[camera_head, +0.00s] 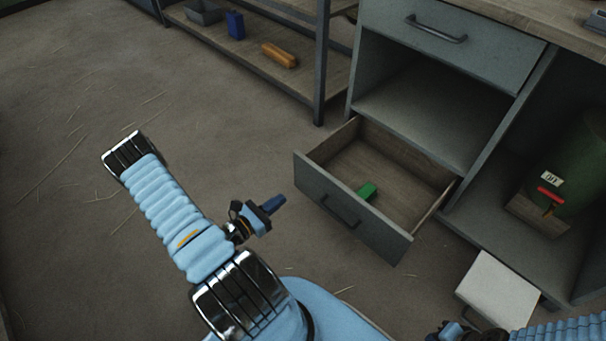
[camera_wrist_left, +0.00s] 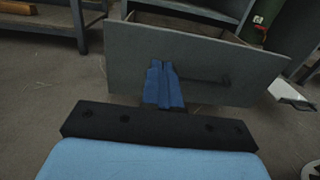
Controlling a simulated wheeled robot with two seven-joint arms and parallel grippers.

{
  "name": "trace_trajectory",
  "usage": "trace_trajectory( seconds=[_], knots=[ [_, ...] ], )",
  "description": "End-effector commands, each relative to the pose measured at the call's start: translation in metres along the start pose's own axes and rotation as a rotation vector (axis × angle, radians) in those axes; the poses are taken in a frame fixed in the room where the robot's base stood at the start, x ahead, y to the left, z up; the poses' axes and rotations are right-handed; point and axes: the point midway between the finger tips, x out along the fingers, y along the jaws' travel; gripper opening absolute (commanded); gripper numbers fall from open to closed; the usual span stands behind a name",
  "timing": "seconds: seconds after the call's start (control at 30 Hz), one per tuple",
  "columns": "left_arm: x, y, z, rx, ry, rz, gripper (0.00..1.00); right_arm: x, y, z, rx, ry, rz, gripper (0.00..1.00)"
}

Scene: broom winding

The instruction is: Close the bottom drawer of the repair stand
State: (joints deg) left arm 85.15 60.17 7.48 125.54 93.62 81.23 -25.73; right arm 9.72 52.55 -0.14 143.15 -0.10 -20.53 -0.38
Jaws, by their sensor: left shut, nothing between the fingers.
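The bottom drawer (camera_head: 352,217) of the grey repair stand (camera_head: 436,110) is pulled out, with a dark handle (camera_head: 340,211) on its front. A small green block (camera_head: 367,191) lies inside it. My left gripper (camera_head: 276,204) is shut and empty, in front of the drawer's left part. In the left wrist view the shut blue fingers (camera_wrist_left: 163,85) point at the drawer front (camera_wrist_left: 205,62), left of its handle; whether they touch it I cannot tell. My right arm shows at the bottom right corner; its gripper fingertips are not visible.
The upper drawer (camera_head: 450,45) is shut above an open shelf. A green container (camera_head: 568,180) stands in the right bay, and a white box (camera_head: 497,289) is on the floor in front of it. A shelf rack (camera_head: 300,90) stands behind. The floor on the left is clear apart from straw.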

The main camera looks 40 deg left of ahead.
Motion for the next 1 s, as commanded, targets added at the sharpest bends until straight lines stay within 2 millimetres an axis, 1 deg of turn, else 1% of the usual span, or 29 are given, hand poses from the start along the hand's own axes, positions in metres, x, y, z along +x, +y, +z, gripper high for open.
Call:
trace_trajectory(
  seconds=[0.07, 0.17, 0.27, 0.6, 0.7, 0.83, 1.0],
  knots=[
    [-0.001, 0.008, 0.001, 0.003, -0.008, 0.036, 0.0, 0.0, 0.0, 0.0, 0.004, 0.0, -0.001, 0.0],
    [0.009, 0.009, 0.001, 0.004, -0.011, 0.038, 0.0, 0.001, 0.0, 0.0, 0.004, 0.0, -0.001, 0.0],
    [0.025, 0.009, 0.001, 0.003, -0.011, 0.035, 0.0, 0.001, 0.0, 0.0, 0.004, -0.001, -0.001, 0.0],
    [0.098, 0.011, 0.001, 0.003, -0.01, 0.033, 0.0, 0.005, 0.001, 0.0, 0.003, -0.001, -0.002, 0.0],
    [0.114, 0.011, 0.001, 0.003, -0.009, 0.033, 0.0, 0.007, 0.002, 0.001, 0.002, -0.002, -0.002, 0.0],
    [0.128, 0.012, 0.001, 0.002, -0.008, 0.033, 0.0, 0.008, 0.002, 0.001, 0.002, -0.002, -0.002, 0.0],
    [0.136, 0.012, 0.002, 0.002, -0.008, 0.034, 0.0, 0.008, 0.002, 0.001, 0.002, -0.003, -0.002, 0.0]
  ],
)
